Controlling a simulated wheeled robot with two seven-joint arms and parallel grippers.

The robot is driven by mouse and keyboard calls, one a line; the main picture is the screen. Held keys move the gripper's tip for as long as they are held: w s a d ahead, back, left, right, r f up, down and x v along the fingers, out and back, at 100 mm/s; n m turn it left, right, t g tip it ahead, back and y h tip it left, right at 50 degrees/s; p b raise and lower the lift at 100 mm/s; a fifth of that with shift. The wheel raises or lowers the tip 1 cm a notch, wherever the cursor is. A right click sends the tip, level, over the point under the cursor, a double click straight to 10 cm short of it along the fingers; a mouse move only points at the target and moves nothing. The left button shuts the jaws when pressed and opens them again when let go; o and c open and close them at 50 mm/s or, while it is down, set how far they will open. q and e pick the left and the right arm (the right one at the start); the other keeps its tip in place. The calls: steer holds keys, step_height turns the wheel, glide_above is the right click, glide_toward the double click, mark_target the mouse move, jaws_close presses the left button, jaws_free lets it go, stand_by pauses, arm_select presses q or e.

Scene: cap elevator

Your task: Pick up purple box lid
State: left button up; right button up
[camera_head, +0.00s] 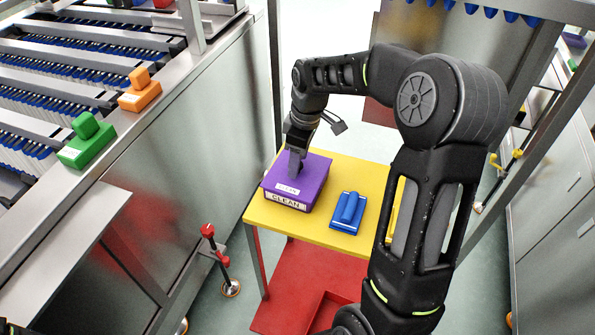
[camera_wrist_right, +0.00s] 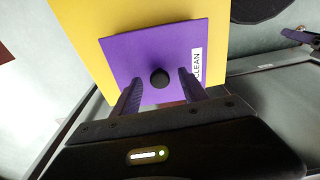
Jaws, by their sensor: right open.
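The purple box lid (camera_head: 313,182) lies on the box labelled CLEAN (camera_head: 289,202), on the yellow table top. In the right wrist view the purple lid (camera_wrist_right: 188,50) shows from above, with a round black knob (camera_wrist_right: 159,78) near its middle and a white label by its edge. My right gripper (camera_head: 296,167) is over the lid, pointing down. In the right wrist view its two fingers (camera_wrist_right: 160,84) are open, one on each side of the knob. I cannot tell whether they touch the lid. My left gripper is not in view.
A blue block with a handle (camera_head: 347,211) lies on the yellow table (camera_head: 376,178) beside the box. A red lower shelf (camera_head: 310,275) is below. A metal machine with green (camera_head: 87,140) and orange (camera_head: 139,91) handled blocks stands at left. A metal frame post stands at right.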

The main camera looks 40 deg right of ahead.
steer(key=shift+f, duration=0.3)
stand_by(0.4)
jaws_close()
stand_by(0.3)
